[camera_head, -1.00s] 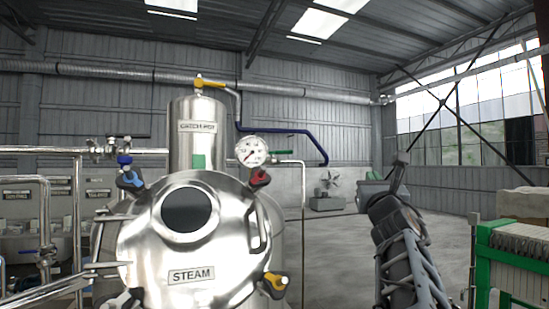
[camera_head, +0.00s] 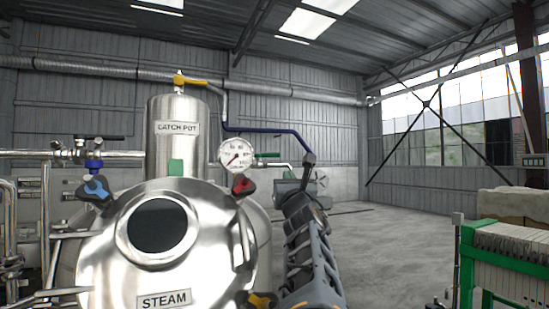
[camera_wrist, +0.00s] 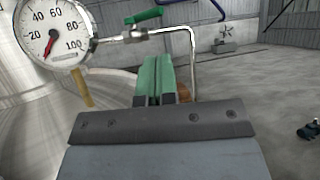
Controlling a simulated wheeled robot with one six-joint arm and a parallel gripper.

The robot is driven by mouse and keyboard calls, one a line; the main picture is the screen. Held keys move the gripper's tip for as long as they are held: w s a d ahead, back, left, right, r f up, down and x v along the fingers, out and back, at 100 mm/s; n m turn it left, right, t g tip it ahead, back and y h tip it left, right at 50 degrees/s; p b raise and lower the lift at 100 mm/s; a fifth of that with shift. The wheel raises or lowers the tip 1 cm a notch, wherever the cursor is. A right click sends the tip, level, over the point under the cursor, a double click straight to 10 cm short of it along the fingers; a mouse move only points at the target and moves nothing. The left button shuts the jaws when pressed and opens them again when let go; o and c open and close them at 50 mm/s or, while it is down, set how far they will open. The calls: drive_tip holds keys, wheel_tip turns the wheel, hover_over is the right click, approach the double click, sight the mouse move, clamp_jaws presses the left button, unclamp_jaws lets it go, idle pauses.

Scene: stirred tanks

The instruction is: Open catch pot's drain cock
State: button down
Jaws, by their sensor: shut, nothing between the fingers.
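The catch pot (camera_head: 178,135) is an upright steel cylinder behind the round STEAM vessel in the head view. A green-lever cock (camera_head: 268,155) sits on a thin pipe right of the pressure gauge; it also shows in the wrist view (camera_wrist: 143,16). A yellow-handled valve (camera_head: 190,81) tops the pot. I cannot tell from labels which is the drain cock. My gripper (camera_wrist: 153,62) is shut and empty, its green fingers together in the wrist view, below the green lever in the picture and apart from it. In the head view its fingertips cannot be made out.
The STEAM vessel (camera_head: 150,245) with blue, red and yellow clamps fills the near left. The gauge (camera_head: 236,156) stands beside the pot. A green-framed filter press (camera_head: 505,250) is at the right. Open grey floor (camera_head: 385,245) lies between.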

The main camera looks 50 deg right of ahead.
sight(279, 156)
drive_tip(key=p+x, duration=0.5)
drive_tip(key=x, duration=0.4)
drive_tip(key=shift+w+r+p, duration=0.15)
drive_tip(key=shift+r+p, duration=0.15)
drive_tip(key=shift+p+x, duration=0.65)
drive_tip(key=shift+x, duration=0.3)
